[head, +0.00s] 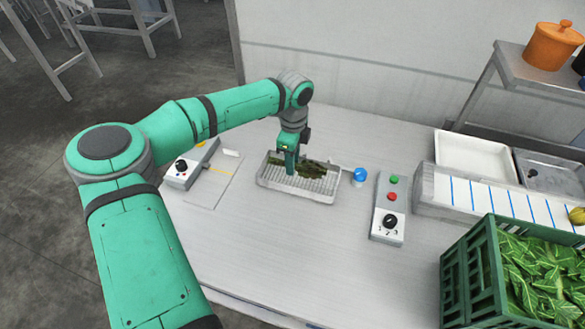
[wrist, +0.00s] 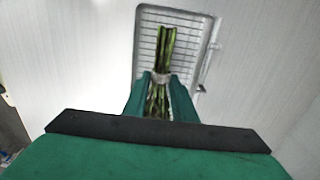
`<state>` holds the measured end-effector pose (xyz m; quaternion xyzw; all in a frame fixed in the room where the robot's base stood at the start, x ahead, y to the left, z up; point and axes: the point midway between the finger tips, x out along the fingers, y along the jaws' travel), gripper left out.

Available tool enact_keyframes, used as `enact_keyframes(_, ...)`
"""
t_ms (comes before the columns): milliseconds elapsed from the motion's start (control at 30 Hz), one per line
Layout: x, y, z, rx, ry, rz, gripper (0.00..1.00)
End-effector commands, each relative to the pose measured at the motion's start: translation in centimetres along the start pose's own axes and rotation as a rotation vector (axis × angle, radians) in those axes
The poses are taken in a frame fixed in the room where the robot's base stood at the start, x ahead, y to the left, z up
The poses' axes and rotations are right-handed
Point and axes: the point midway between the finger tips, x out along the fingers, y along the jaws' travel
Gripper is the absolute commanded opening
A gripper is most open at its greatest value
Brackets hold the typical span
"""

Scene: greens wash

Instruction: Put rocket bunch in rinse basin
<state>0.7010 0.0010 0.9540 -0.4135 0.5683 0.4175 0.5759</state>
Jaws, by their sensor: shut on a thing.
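The rocket bunch (head: 316,168) is a dark green bundle at the slatted white tray (head: 318,195) in the middle of the worktop. In the wrist view its green stems (wrist: 167,45), tied with a pale band, run between my fingers. My gripper (head: 290,167) points down over the left part of the tray and is shut on the bunch near the band. I cannot tell whether the bunch rests on the slats or hangs just above them. A white basin (head: 473,163) and a grey metal basin (head: 548,175) stand at the right back; which is the rinse basin is unclear.
A control box (head: 389,210) with buttons and a dial and a small blue-topped cup (head: 360,176) stand right of the tray. A green crate of leaves (head: 478,275) is at front right. Another dial box (head: 190,165) is left. The front worktop is clear.

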Motion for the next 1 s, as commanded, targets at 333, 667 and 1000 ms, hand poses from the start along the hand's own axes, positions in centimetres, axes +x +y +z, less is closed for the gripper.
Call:
enact_keyframes(333, 2.5, -1.0, 0.2, 0.000, 0.003, 0.000, 0.00)
enact_keyframes(667, 4.3, -1.0, 0.2, 0.000, 0.000, -0.001, 0.00)
enact_keyframes(1000, 4.5, -1.0, 0.2, 0.000, 0.000, -0.001, 0.43)
